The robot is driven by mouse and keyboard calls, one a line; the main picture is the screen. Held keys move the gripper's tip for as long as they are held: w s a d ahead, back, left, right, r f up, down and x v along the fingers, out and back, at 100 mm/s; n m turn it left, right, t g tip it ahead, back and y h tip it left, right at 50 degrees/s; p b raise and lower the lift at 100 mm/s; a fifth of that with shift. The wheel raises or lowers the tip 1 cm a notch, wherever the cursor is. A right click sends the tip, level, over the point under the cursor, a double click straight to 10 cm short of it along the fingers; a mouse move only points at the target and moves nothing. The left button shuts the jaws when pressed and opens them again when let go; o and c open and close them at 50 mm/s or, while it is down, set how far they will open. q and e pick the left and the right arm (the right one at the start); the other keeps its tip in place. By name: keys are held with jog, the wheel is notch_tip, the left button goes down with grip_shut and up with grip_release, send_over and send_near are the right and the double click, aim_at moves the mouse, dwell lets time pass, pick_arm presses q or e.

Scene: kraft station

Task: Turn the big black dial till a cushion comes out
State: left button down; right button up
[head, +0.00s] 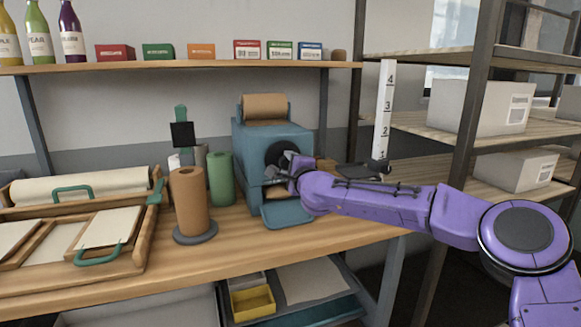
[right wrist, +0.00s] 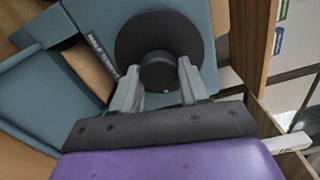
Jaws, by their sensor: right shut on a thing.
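The big black dial (head: 279,154) is on the front of a blue-grey machine (head: 247,150) on the wooden bench. In the right wrist view the dial (right wrist: 150,36) is a dark disc with a round knob (right wrist: 158,72) at its centre. My right gripper (head: 291,163) is at the dial, and in the right wrist view its two fingers (right wrist: 158,80) stand on either side of the knob, shut on it. A brown paper roll (head: 265,106) sits on top of the machine. A blue tray (head: 287,213) juts out below the dial, and no cushion shows on its visible part. My left gripper is not in view.
A brown paper roll on a stand (head: 189,203) and a green roll (head: 221,178) stand left of the machine. A wooden rack with trays (head: 150,220) fills the bench's left. A white height scale (head: 383,112) stands to the right. A shelf (head: 200,66) runs above.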

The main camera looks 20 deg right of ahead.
jog(key=shift+f, duration=0.1)
jog(key=o, duration=1)
jog(key=shift+o, duration=0.2)
jog(key=shift+s, duration=0.15)
jog(key=s+b, duration=0.2)
jog(key=s, duration=0.8)
jog(key=shift+s+d, duration=0.15)
jog(key=shift+d, duration=0.05)
